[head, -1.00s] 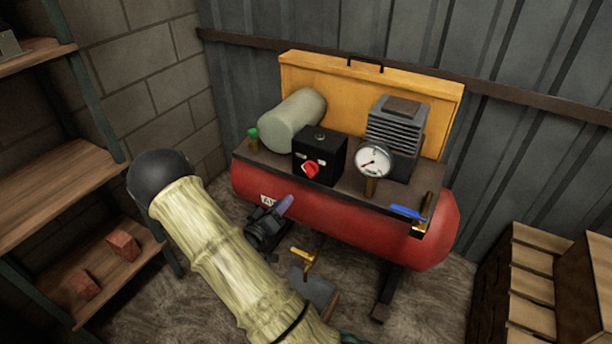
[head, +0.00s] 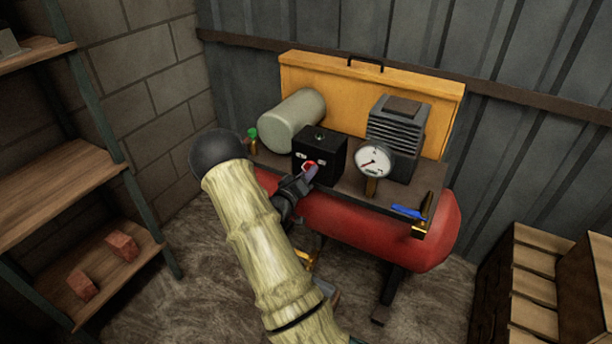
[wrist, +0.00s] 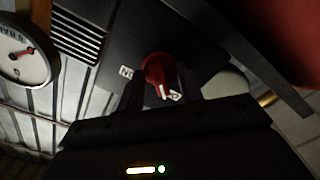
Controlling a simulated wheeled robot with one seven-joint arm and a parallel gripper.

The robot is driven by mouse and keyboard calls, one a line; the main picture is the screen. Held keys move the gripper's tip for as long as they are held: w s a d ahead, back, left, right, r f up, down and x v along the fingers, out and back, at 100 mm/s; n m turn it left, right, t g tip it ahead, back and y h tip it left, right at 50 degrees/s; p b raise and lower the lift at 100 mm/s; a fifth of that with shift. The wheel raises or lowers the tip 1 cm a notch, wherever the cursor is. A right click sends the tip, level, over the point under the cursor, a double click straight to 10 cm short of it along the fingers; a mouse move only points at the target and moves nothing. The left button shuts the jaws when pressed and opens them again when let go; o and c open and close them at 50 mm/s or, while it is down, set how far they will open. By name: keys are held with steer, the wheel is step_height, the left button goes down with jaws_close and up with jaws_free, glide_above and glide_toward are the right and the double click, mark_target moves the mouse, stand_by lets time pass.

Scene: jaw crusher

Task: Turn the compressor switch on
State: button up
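The compressor switch is a red rotary knob (head: 309,166) on the front of a black box (head: 326,149) on top of the red compressor tank (head: 370,228). In the wrist view the red knob (wrist: 158,70) sits between two white labels; the left one seems to read "NO" upside down. My gripper (head: 311,173) is right in front of the knob in the head view and partly covers it. In the wrist view its dark fingers (wrist: 163,92) stand apart, one on each side of the knob. I cannot tell whether they touch it.
A pressure gauge (head: 373,161) stands right of the box, with a finned motor (head: 398,125) behind it. A blue-handled valve (head: 409,212) is at the tank's right end. Wooden shelves (head: 60,170) stand at left and wooden crates (head: 535,275) at right.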

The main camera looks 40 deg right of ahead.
jaws_close()
